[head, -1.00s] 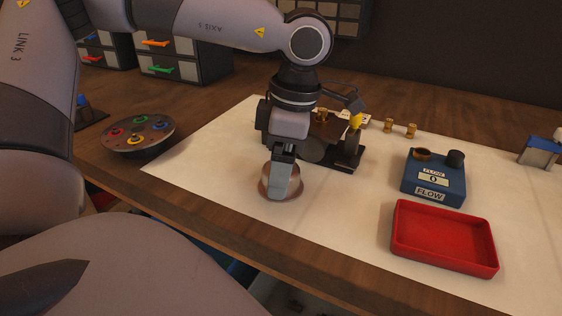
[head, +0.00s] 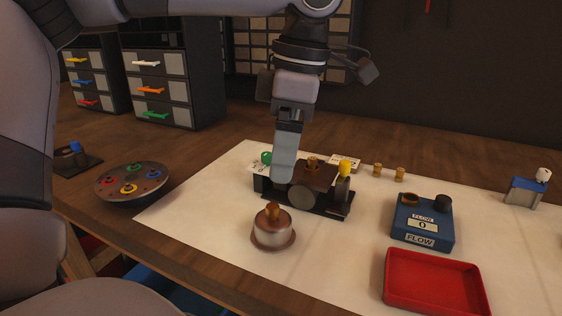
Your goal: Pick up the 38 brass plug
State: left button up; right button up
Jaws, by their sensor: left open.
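Several brass pieces are in the head view, and I cannot read a 38 on any. Two small brass plugs, a left one (head: 377,169) and a right one (head: 400,174), stand on the pale mat behind the blue flow block. Another brass piece (head: 273,211) sits upright on top of the round silver pot (head: 271,232) with a copper-coloured base. A further brass piece (head: 312,163) is on the dark fixture (head: 325,200). My left gripper (head: 283,179) is open, pointing down, above and behind the pot, and hides part of the fixture. My right gripper is not in view.
The blue flow block (head: 423,222) and the red tray (head: 436,284), which is empty, stand at the right. A round disc with coloured rings (head: 131,182) is at the left. Drawer cabinets (head: 160,85) stand behind. The mat between pot and tray is clear.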

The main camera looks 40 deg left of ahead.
aim_at(312, 165)
jog(key=k, duration=1)
